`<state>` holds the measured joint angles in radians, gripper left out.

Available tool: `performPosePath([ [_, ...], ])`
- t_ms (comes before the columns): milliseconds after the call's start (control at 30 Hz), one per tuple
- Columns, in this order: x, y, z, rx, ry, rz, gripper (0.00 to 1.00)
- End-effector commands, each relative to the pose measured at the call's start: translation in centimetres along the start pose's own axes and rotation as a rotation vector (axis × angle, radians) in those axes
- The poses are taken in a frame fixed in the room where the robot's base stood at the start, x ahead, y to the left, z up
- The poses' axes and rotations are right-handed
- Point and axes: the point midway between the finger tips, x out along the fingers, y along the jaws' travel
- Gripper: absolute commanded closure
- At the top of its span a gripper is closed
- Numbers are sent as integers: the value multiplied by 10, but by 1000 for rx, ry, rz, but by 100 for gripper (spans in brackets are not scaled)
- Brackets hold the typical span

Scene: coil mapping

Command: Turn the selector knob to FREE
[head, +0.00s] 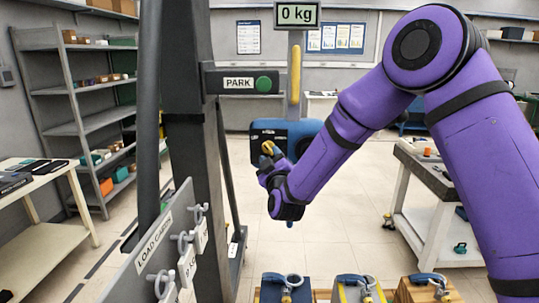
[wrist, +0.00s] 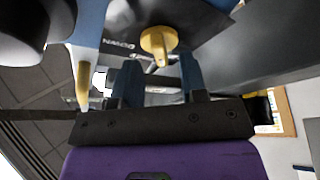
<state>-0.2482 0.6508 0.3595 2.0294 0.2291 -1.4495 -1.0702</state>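The yellow selector knob (head: 267,147) is on the dark front panel of a blue hoist unit (head: 299,130), which hangs in the middle of the head view. In the wrist view the knob (wrist: 158,41) shows a round base with a short handle pointing at my gripper. My gripper (wrist: 160,60) is open, with its two blue-grey fingers on either side of the knob handle's end. I cannot tell whether either finger touches it. Panel lettering (wrist: 121,45) shows beside the knob, partly hidden. In the head view, my wrist hides part of the unit.
A dark post carries a PARK sign with a green button (head: 263,84) left of the unit. A yellow bar (head: 295,74) and 0 kg display (head: 297,14) are above. A LOAD CARDS board (head: 150,245) and several shackles (head: 283,281) are in front. Carts and shelves stand at the sides.

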Motion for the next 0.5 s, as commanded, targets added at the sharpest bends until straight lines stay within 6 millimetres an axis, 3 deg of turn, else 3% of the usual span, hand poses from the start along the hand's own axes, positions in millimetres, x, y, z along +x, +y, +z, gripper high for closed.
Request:
performPosePath([
  [200, 18, 0, 0, 1, 1, -1, 61],
  [500, 20, 0, 0, 0, 0, -2, 61],
])
